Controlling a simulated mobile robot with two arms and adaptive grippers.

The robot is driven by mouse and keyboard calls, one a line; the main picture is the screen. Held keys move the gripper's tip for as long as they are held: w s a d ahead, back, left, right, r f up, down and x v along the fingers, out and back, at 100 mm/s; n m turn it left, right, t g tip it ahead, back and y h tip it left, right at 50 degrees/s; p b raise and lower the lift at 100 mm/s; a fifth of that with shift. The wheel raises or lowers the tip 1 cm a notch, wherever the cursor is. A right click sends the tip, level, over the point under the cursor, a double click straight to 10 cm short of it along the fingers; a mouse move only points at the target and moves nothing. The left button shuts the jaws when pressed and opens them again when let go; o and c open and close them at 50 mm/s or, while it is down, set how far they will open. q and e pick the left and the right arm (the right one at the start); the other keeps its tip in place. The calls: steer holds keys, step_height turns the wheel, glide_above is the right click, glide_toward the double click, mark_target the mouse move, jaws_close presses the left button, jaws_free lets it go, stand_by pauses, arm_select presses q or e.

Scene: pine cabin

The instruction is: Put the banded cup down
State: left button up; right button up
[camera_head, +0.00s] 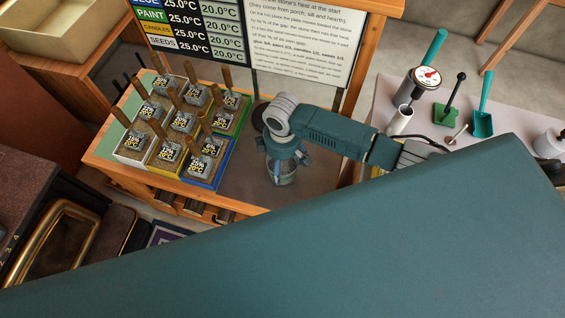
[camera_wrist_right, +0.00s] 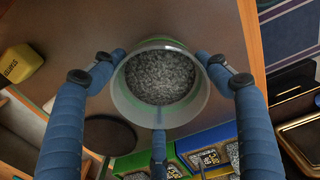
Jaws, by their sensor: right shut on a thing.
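My right gripper (camera_head: 284,162) points down over the bare part of the wooden bench and is shut on the banded cup (camera_head: 282,179). In the right wrist view the cup (camera_wrist_right: 118,96) is pale with a green band near its far rim, and it is filled with grey grains. Blue fingers of the gripper (camera_wrist_right: 160,85) press on it from the left, the right and below. The cup looks upright. I cannot tell whether its base touches the bench top. My left gripper is not in view.
Several small labelled pots with wooden stakes stand on coloured trays (camera_head: 203,184) left of the cup. A dark round disc (camera_head: 259,115) lies behind the gripper. The brown bench top (camera_head: 240,184) is clear around the cup. A board (camera_head: 300,45) stands behind. Teal bodywork of mine hides the lower right.

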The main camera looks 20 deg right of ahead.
mark_target(282, 172)
steer(key=shift+f, duration=0.15)
steer(key=shift+f, duration=0.15)
steer(key=o, duration=1.2)
steer(key=shift+o, duration=0.2)
step_height(282, 172, up, 12)
steer(key=shift+r, duration=0.2)
steer(key=shift+a, duration=0.1)
